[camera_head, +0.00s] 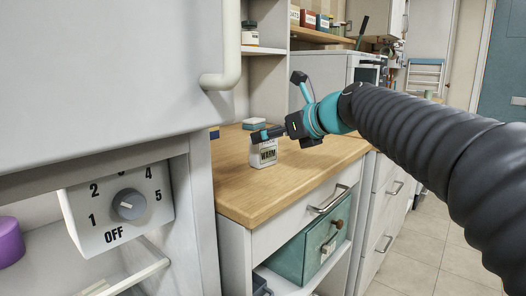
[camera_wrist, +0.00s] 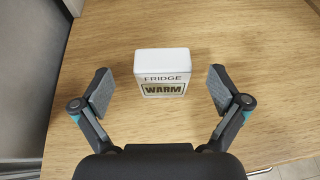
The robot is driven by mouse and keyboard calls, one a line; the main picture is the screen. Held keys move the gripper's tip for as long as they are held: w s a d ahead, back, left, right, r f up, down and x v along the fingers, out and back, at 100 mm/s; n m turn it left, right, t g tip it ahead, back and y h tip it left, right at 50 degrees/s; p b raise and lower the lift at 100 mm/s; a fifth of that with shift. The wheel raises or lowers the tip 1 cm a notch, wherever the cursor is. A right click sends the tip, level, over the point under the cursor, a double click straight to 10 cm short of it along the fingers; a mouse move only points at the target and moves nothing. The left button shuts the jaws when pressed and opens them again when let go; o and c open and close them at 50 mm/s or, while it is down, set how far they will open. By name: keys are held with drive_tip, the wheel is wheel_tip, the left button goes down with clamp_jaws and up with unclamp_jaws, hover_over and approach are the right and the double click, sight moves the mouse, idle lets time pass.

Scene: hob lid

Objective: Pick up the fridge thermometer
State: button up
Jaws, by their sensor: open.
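The fridge thermometer (camera_wrist: 162,72) is a small white block on the wooden worktop. Its front label reads "FRIDGE" and "WARM". In the head view the thermometer (camera_head: 263,154) stands near the worktop's front left part, partly covered by my gripper (camera_head: 262,135). In the wrist view my gripper (camera_wrist: 160,92) is open, with one finger to the left and one to the right of the thermometer. Both fingers are apart from it, and nothing is held.
A grey cabinet wall (camera_wrist: 30,60) rises close on the left. A control panel with a dial (camera_head: 129,204) is at the front left. The worktop's right part is clear.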

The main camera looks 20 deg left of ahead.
drive_tip(key=x, duration=0.4)
drive_tip(key=shift+w+d+f, duration=0.1)
drive_tip(key=shift+w+f, duration=0.05)
drive_tip(key=shift+f, duration=0.05)
drive_tip(key=c, duration=1.2)
drive_tip(key=shift+c, duration=0.2)
drive_tip(key=shift+r, duration=0.15)
